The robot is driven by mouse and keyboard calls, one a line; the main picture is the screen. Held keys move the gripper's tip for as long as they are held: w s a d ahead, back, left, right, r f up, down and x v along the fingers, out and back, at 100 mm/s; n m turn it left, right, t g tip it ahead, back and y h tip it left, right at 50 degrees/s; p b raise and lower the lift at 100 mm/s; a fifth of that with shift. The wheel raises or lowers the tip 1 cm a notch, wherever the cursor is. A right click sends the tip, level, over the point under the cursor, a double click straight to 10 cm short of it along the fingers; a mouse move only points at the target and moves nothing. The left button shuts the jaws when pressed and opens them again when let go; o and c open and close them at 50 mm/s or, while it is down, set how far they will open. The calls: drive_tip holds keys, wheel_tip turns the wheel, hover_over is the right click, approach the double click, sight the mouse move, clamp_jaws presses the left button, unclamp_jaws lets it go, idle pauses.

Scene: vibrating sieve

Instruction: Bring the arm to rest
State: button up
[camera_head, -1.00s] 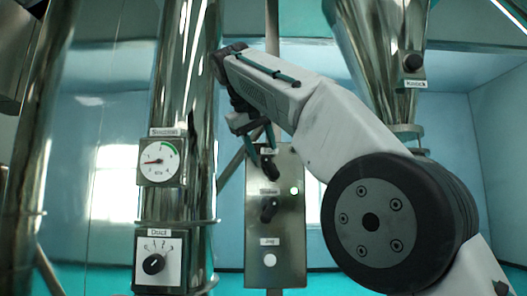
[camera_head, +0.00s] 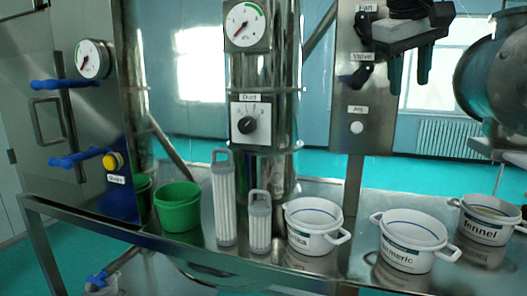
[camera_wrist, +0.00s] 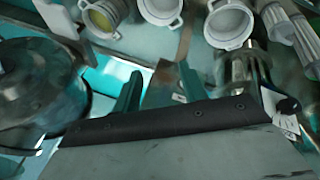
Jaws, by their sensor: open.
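My gripper (camera_head: 409,78) hangs at the upper right of the head view, its two green fingers pointing down and spread apart with nothing between them. It is in front of the right side of the steel control panel (camera_head: 372,115), which carries "Fan", "Valve" and "Jog" labels. In the wrist view my gripper (camera_wrist: 160,90) shows its two green fingers apart and empty. The rest of my arm is mostly outside the head view.
A steel bench (camera_head: 215,258) holds a green bucket (camera_head: 178,207), two ribbed filter cartridges (camera_head: 224,205) and several white labelled tubs (camera_head: 412,243). A steel drum (camera_head: 497,85) stands at right. A cabinet with blue handles (camera_head: 65,84) is at left. Gauge (camera_head: 245,24) and duct dial (camera_head: 250,125) sit mid-view.

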drive_tip(key=s+f+m+g+y, duration=0.1)
drive_tip(key=s+f, duration=1)
drive_tip(key=f, duration=0.4)
drive_tip(key=s+f+g+y, duration=0.1)
drive_tip(key=s+f+y, duration=0.1)
drive_tip(key=s+f, duration=1)
wheel_tip(320, 180, down, 4)
drive_tip(key=shift+d+f+m+g, duration=0.15)
drive_tip(key=shift+d+m+g, duration=0.15)
drive_tip(key=shift+m, duration=0.1)
drive_tip(key=shift+s, duration=0.1)
idle(1.1)
drive_tip(key=shift+c, duration=1.3)
drive_tip(key=shift+s+a, duration=0.1)
drive_tip(key=shift+s, duration=0.05)
